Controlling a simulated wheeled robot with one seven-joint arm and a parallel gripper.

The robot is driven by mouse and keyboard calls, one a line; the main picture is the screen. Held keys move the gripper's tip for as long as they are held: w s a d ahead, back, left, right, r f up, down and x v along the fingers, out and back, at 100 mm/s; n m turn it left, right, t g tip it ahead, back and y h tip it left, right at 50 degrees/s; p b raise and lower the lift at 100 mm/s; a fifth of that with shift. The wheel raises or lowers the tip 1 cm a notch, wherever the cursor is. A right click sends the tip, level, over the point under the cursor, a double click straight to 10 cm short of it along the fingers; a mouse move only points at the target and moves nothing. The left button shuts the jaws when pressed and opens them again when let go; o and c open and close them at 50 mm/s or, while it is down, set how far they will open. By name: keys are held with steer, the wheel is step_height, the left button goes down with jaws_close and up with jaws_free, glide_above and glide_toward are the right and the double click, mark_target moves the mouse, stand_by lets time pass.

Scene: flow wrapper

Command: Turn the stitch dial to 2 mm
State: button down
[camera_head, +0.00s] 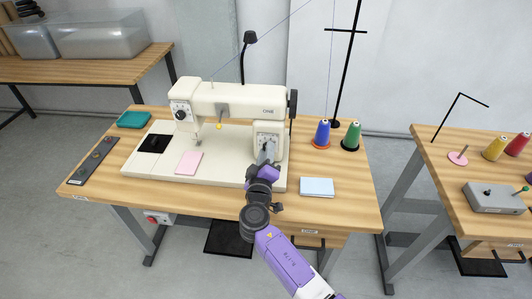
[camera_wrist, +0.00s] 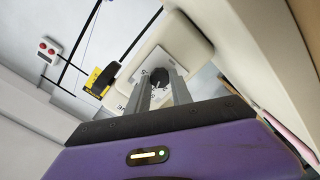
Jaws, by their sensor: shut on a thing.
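A cream sewing machine (camera_head: 240,98) stands on the wooden table. The stitch dial (camera_wrist: 160,78) is a dark round knob on a pale plate on the machine's right-hand pillar; my gripper mostly hides it in the head view. My gripper (camera_head: 266,150) reaches the pillar's front from below. In the wrist view its two grey fingers (camera_wrist: 160,92) point at the dial, one on each side, and are shut on it. The marks around the dial are too small and partly covered, so I cannot tell its setting.
A blue thread cone (camera_head: 322,134) and a green one (camera_head: 352,136) stand right of the machine. A light blue pad (camera_head: 317,187) lies at front right. A pink cloth (camera_head: 189,162) lies on the machine's bed. A black handwheel (camera_head: 293,103) sticks out on the machine's right end.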

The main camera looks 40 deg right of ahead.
steer(key=shift+n, duration=0.4)
steer(key=n, duration=0.3)
steer(key=shift+a+n, duration=0.1)
steer(key=shift+n, duration=1.9)
steer(key=c, duration=1.1)
jaws_free()
steer(key=shift+c, duration=0.2)
steer(key=v, duration=0.7)
steer(key=shift+s+a+b, duration=0.25)
steer(key=shift+a+b, duration=0.05)
steer(key=shift+b, duration=0.15)
